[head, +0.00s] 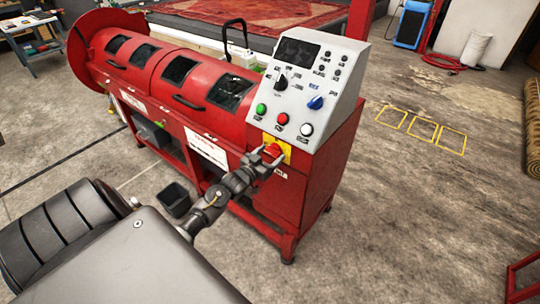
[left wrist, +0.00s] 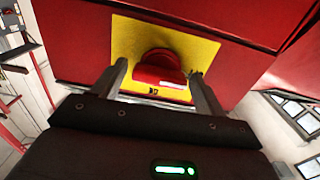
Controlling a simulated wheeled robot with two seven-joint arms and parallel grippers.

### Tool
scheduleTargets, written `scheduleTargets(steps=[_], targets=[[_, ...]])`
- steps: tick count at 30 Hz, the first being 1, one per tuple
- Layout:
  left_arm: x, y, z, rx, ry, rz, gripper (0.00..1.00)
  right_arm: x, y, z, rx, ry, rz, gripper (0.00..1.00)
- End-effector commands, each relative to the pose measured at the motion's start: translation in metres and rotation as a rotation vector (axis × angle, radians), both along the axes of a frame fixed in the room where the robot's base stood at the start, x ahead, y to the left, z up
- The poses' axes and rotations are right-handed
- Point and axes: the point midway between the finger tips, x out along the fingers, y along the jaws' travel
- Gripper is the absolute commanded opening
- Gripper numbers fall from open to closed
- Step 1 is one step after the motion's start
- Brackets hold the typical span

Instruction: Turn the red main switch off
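The red main switch (head: 272,150) sits on a yellow plate (head: 286,150) on the front of the red machine, below the control panel. In the left wrist view the switch (left wrist: 160,68) is a rounded red knob on the yellow plate (left wrist: 205,50), with a small dark mark below it. My left gripper (head: 268,157) is at the switch. In the left wrist view the left gripper's fingers (left wrist: 160,82) are open, one on each side of the knob, with narrow gaps; I cannot tell whether they reach around it. My right gripper is not in view.
The grey control panel (head: 310,85) above the switch carries green, red and white buttons, a black knob and a blue knob (head: 315,102). A dark bin (head: 174,198) stands on the floor by the machine. Floor to the right is mostly clear, with yellow markings (head: 423,129).

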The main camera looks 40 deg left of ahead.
Motion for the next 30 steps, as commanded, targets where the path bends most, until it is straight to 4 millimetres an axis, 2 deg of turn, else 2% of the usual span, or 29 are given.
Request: scheduleTargets(steps=[9,13,24,30], targets=[[0.0,0.0,0.001,0.002,-0.002,0.0,0.8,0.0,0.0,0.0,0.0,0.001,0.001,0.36],[-0.008,0.0,0.0,0.003,-0.002,0.0,0.8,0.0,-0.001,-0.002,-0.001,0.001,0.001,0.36],[-0.078,-0.001,-0.001,0.003,0.0,0.0,0.8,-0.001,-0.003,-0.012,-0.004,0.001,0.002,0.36],[-0.102,-0.002,0.0,0.001,-0.001,0.0,0.8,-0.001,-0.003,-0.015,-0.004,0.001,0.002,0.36]])
